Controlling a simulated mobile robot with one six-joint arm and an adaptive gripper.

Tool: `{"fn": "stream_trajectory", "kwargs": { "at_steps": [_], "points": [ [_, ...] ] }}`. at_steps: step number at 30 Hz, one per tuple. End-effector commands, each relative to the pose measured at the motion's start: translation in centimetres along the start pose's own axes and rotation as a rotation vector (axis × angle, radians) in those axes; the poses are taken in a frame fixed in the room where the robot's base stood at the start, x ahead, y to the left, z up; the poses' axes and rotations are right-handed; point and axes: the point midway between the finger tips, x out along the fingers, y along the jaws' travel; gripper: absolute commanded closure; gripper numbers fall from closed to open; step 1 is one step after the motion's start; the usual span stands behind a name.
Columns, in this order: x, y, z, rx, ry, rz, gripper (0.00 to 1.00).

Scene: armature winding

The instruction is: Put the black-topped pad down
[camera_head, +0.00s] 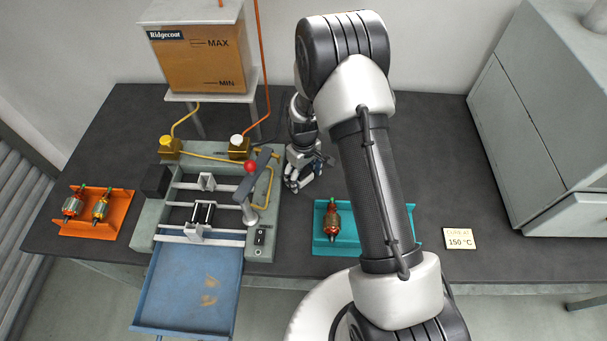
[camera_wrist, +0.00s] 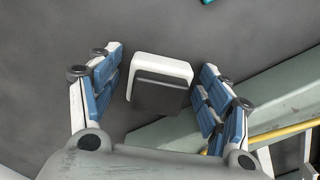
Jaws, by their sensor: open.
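The black-topped pad (camera_wrist: 162,82), a small white block with a dark grey face, shows in the wrist view between my gripper's blue-lined fingers. My gripper (camera_wrist: 158,86) is open, with a narrow gap on each side of the pad. The pad appears to rest on the dark bench top, though its exact contact is hard to see. In the head view my gripper (camera_head: 301,184) is low over the bench, just right of the grey-green machine (camera_head: 262,238).
The machine's frame edge (camera_wrist: 285,108) runs close beside the right finger. A teal tray (camera_head: 320,240) with an armature (camera_head: 331,221) lies in front. An orange tray (camera_head: 118,222) with two armatures is at far left. A 150 °C card (camera_head: 459,239) lies right; bench around it is clear.

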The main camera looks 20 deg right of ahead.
Motion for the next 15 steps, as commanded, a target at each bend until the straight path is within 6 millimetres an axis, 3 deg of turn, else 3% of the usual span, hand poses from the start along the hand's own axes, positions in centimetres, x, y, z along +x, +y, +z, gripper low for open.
{"fn": "stream_trajectory", "kwargs": {
  "at_steps": [5, 15],
  "points": [
    [-1.9, 0.1, -0.1, 0.000, 0.004, 0.002, 0.29],
    [-9.1, 0.1, -0.1, 0.000, 0.004, 0.002, 0.29]
  ]
}}
